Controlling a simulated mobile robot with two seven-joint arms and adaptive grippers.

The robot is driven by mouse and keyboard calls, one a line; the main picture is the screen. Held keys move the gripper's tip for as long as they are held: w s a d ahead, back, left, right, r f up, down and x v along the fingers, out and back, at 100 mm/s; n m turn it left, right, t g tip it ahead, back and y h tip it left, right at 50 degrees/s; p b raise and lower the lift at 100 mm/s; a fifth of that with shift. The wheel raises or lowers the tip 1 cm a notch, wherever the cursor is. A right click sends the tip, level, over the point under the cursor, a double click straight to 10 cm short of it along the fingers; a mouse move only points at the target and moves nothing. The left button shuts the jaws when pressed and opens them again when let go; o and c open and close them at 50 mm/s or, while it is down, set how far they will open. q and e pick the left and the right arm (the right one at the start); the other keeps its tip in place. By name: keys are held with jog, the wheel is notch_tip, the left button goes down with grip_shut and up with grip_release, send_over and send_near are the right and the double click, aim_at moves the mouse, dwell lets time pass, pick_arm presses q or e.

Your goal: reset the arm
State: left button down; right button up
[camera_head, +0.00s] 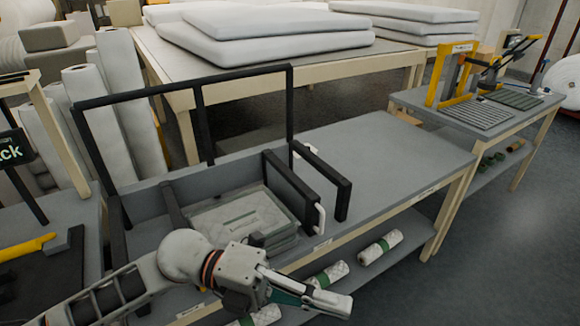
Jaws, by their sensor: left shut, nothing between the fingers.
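My left arm comes in from the lower left. My left gripper (330,300) is shut and empty, pointing right in front of the near edge of the grey workbench (390,150). It is apart from the things on the bench. My right gripper is not in view.
A black frame (200,120) stands on the bench behind a stack of flat pale pads (240,220). Black upright bars (325,178) stand right of the pads. Wrapped rolls (380,248) lie on the lower shelf. The bench's right half is clear. A side table (480,115) holds yellow-framed equipment.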

pick_arm(q)
jog(key=w+a+f+n+t+h, duration=0.1)
jog(key=w+a+n+t, duration=0.2)
jog(key=w+n+t, duration=0.55)
jog(key=w+a+f+n+t, duration=0.1)
jog(key=w+a+n+t, duration=0.3)
jog(key=n+t, duration=0.65)
jog(key=w+a+f+n+t+y, duration=0.3)
jog(key=a+f+n+y, duration=0.2)
jog(key=f+n+y, duration=0.4)
jog(key=s+a+f+n+g+y, duration=0.2)
jog(key=s+a+f, duration=0.2)
jog(key=f, duration=0.5)
jog(key=s+a+f+n+g+y, duration=0.2)
jog(key=s+a+f, duration=0.3)
jog(key=f, duration=0.4)
jog(key=s+a+f+n+g+y, duration=0.1)
jog(key=s+a+f+n, duration=0.3)
jog(key=f, duration=0.5)
jog(key=shift+s+a+g+y, duration=0.25)
jog(key=shift+a+g+y, duration=0.15)
jog(key=shift+a+y, duration=0.3)
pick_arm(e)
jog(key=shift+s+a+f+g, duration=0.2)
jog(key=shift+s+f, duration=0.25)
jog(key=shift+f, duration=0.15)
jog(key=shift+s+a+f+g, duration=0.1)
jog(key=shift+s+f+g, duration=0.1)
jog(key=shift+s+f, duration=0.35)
